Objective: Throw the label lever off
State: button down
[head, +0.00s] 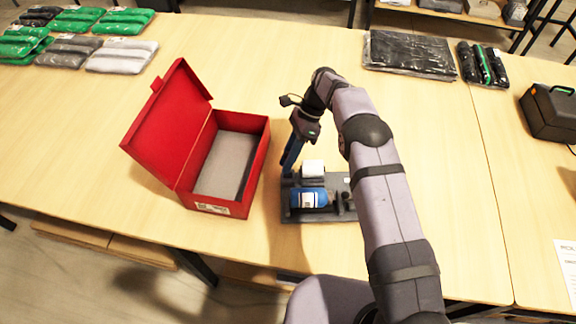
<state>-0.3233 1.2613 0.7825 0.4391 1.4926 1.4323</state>
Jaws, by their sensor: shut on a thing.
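The label device is a dark grey base plate (330,214) on the table, right of the red box. It carries a white roll (313,168) and a blue roll with a white label (309,199). My gripper (287,168) reaches down from above with its blue fingers at the back left corner of the device. The fingers are closed on the label lever there, which they and the angle mostly hide. I cannot make out the lever's exact position.
An open red box (257,170) with a grey bottom stands left of the device, its lid tilted left. Green and grey packs (122,56) lie at the back left. A dark flat package (410,54), dark packs (484,65) and a black case (552,112) are at the right.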

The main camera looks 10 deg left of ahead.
jog(key=shift+w+a+f+b, duration=0.15)
jog(key=shift+w+f+b, duration=0.1)
jog(key=shift+b, duration=0.95)
jog(key=shift+r+g, duration=0.25)
jog(key=shift+g, duration=0.15)
jog(key=c, duration=1.7)
grip_release()
jog(key=shift+s, duration=0.1)
jog(key=shift+o, duration=0.2)
jog(key=shift+b, duration=0.3)
notch_tip(320, 180, up, 10)
